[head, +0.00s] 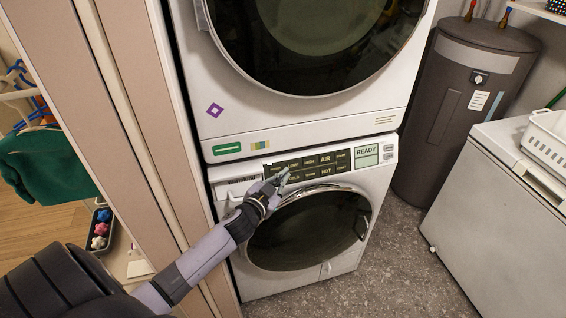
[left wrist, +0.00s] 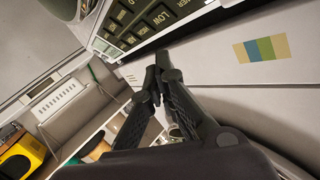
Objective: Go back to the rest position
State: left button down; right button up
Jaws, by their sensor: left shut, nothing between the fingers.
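My left gripper (head: 281,177) is shut and empty. In the head view it is in front of the left part of the button panel (head: 318,170) on the lower washer (head: 300,285). I cannot tell whether its tips touch the panel. In the left wrist view the fingertips of the left gripper (left wrist: 158,75) are together, with the panel's dark buttons (left wrist: 135,25) just beyond them. The lower washer's round door (head: 310,235) is shut. My right gripper is not in view.
The upper machine (head: 290,110) stands directly on the lower washer. A dark water heater (head: 455,120) and a white chest (head: 500,200) with a white basket (head: 548,140) on it are at right. Panels (head: 115,80) and green clothing (head: 45,165) are at left. Grey floor (head: 390,275) is clear in front.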

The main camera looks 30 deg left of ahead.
pick_arm(q)
jog(key=s+d+f+g+b, duration=0.15)
jog(key=s+f, duration=0.35)
jog(key=f, duration=0.6)
jog(key=s+f+n+g+b, duration=0.1)
jog(key=s+f+g, duration=0.2)
jog(key=s+f, duration=0.55)
jog(key=s+d+f+g+b, duration=0.1)
jog(key=s+f+g, duration=0.2)
jog(key=f, duration=1.1)
jog(key=s+d+f+g+b, duration=0.1)
jog(key=s+d+f+g, duration=0.1)
jog(key=s+f, duration=0.5)
jog(key=s+d+f+g, duration=0.3)
jog(key=s+f, duration=0.4)
jog(key=s, duration=0.8)
jog(key=s+d+f+g+h+b, duration=0.1)
jog(key=s+d+f+g, duration=0.2)
jog(key=s, duration=0.9)
notch_tip(320, 180, down, 4)
jog(key=shift+d+r+b, duration=0.1)
jog(key=shift+d+b, duration=0.2)
jog(key=shift+d, duration=0.6)
